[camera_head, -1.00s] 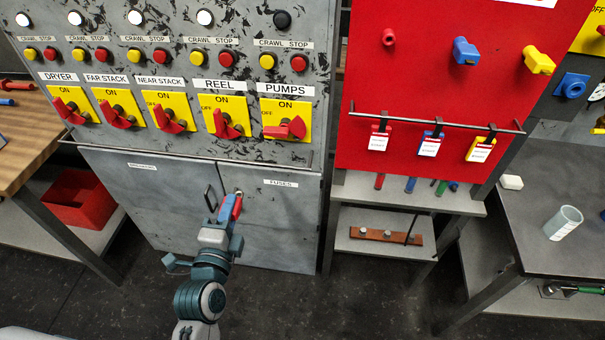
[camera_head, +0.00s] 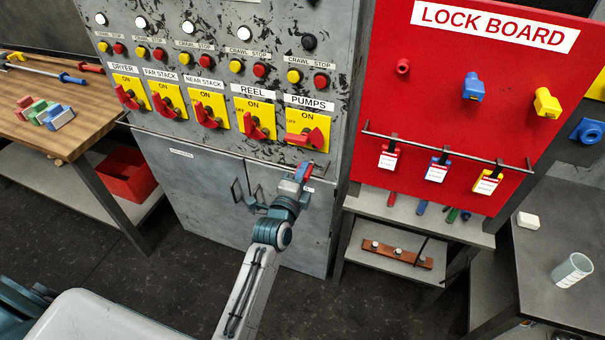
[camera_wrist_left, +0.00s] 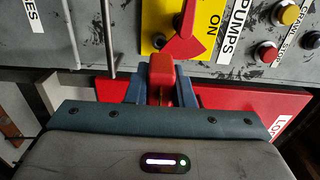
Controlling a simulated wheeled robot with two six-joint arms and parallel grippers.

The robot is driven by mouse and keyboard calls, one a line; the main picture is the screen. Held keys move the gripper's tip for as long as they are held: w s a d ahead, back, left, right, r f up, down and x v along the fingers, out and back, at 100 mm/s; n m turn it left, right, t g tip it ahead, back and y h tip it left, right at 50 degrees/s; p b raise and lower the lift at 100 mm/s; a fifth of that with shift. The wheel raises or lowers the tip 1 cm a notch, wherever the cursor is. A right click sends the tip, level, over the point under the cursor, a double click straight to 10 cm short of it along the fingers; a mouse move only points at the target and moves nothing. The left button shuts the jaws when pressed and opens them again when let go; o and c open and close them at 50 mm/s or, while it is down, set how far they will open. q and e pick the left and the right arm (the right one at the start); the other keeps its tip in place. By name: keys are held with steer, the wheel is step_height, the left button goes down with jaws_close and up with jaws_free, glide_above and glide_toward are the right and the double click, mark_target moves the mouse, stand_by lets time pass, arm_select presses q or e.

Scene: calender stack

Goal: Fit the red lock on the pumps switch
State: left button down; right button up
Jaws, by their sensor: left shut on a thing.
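The pumps switch (camera_head: 308,138) has a red handle on a yellow plate, under the PUMPS label at the right of the grey cabinet. Its handle lies roughly sideways, unlike the slanted handles to its left. My left gripper (camera_head: 304,172) is just below this switch in the head view. It is shut on the red lock (camera_wrist_left: 161,68), which stands up between the two fingers in the left wrist view. There the red switch handle (camera_wrist_left: 184,44) is just beyond the lock; I cannot tell whether they touch. My right gripper is out of view.
The red lock board (camera_head: 470,110) stands right of the cabinet, with a red peg (camera_head: 403,66), a blue lock (camera_head: 473,88) and a yellow lock (camera_head: 546,103). Tags hang from a rail below. A wooden table (camera_head: 75,130) stands at the left.

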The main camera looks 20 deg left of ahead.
arm_select(q)
steer(key=shift+f, duration=0.1)
steer(key=shift+w, duration=0.15)
steer(key=shift+w+b, duration=0.3)
steer(key=shift+w, duration=1.55)
steer(key=c, duration=1.9)
jaws_free()
steer(key=shift+c, duration=0.2)
jaws_close()
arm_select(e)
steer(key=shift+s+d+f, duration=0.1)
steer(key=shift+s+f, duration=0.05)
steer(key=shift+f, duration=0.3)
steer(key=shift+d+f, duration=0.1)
